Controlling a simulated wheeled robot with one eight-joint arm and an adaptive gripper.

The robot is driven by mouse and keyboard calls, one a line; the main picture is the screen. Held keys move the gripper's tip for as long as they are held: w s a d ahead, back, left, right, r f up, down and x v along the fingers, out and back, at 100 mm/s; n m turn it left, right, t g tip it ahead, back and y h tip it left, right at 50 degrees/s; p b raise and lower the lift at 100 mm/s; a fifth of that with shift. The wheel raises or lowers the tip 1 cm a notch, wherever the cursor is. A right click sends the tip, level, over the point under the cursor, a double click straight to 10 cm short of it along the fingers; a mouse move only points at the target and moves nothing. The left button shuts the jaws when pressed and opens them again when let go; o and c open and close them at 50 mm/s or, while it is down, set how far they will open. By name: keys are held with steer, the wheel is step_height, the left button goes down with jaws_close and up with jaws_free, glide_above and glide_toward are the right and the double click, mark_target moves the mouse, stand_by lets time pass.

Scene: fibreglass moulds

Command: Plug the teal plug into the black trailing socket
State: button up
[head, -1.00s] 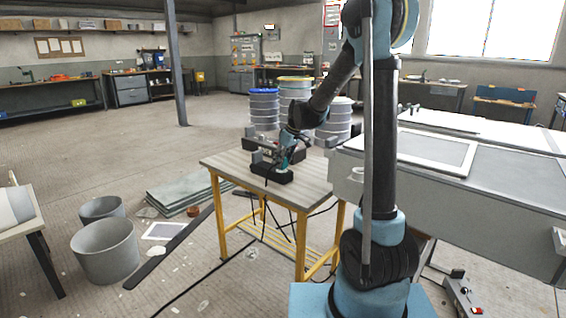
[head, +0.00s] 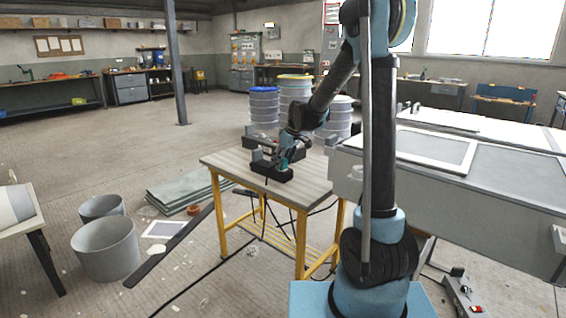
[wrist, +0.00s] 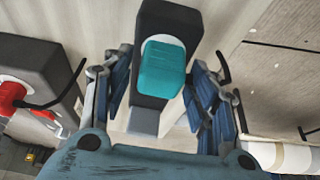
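The teal plug (wrist: 162,70) shows in the wrist view against the white round face of the black trailing socket (wrist: 165,22). It looks set in that face; how deep it sits I cannot tell. In the head view the black socket (head: 272,172) lies on the wood-topped table, and the plug is not clearly seen there. My gripper (wrist: 160,75) has its two fingers apart, one on each side of the plug, with bare gaps beside it. In the head view my gripper (head: 282,160) is just above the socket.
A second black unit with a red plug (wrist: 14,97) stands to the left in the wrist view. A white roll (wrist: 280,157) shows at lower right. The table (head: 310,185) has bare top at its front and right.

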stand_by(0.3)
steer(key=v, duration=1.2)
steer(key=shift+w+f, duration=0.1)
steer(key=shift+f, duration=0.05)
